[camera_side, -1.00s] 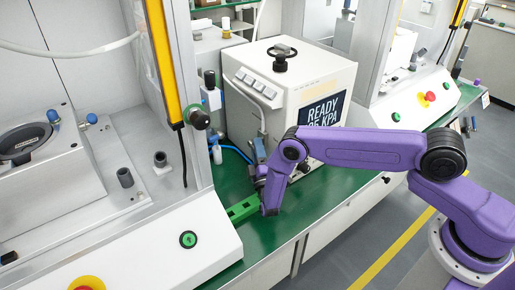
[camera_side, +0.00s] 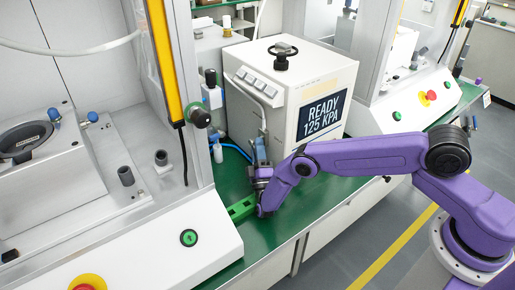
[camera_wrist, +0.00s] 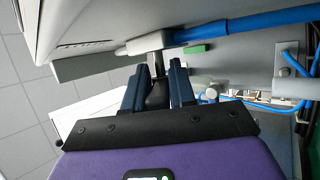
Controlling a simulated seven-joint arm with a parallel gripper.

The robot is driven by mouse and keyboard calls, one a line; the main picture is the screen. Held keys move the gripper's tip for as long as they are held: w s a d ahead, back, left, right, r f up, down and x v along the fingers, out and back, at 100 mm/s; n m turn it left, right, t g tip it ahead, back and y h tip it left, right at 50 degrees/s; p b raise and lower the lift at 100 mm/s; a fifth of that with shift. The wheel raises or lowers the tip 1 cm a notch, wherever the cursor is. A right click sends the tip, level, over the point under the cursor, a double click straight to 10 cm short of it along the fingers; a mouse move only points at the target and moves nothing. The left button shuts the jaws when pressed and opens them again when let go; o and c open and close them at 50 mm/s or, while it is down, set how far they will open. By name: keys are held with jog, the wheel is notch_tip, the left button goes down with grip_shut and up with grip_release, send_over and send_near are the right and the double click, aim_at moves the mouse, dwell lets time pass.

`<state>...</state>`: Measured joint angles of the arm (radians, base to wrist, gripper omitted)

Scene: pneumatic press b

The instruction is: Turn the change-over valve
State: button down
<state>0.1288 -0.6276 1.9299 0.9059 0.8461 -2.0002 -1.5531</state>
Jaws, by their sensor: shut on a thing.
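In the wrist view, my gripper (camera_wrist: 157,68) has its two dark blue fingers on either side of a dark grey stem (camera_wrist: 156,62), which I take to be the change-over valve's handle. The stem meets a pale fitting (camera_wrist: 145,45) with a blue hose (camera_wrist: 240,28) running off to the right. In the side view, my gripper (camera_side: 259,152) is at the lower front corner of the white press box (camera_side: 275,95). It hides the handle there, so the handle's angle cannot be told.
The box's screen (camera_side: 321,114) reads READY 125 KPA. A green block (camera_side: 240,209) lies on the green bench close below my gripper. A white machine base (camera_side: 175,245) stands at the left. The bench to the right of my gripper (camera_side: 330,195) is partly clear under my arm.

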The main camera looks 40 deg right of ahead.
jog(key=c, duration=1)
grip_release()
jog(key=shift+c, duration=0.2)
jog(key=shift+s+f, duration=0.1)
jog(key=shift+s+a+f, duration=0.25)
jog(key=shift+s+a, duration=0.1)
jog(key=shift+s, duration=0.1)
jog(key=s+a, duration=0.5)
jog(key=s, duration=0.5)
jog(key=shift+s+a, duration=0.2)
jog(key=shift+c, duration=0.2)
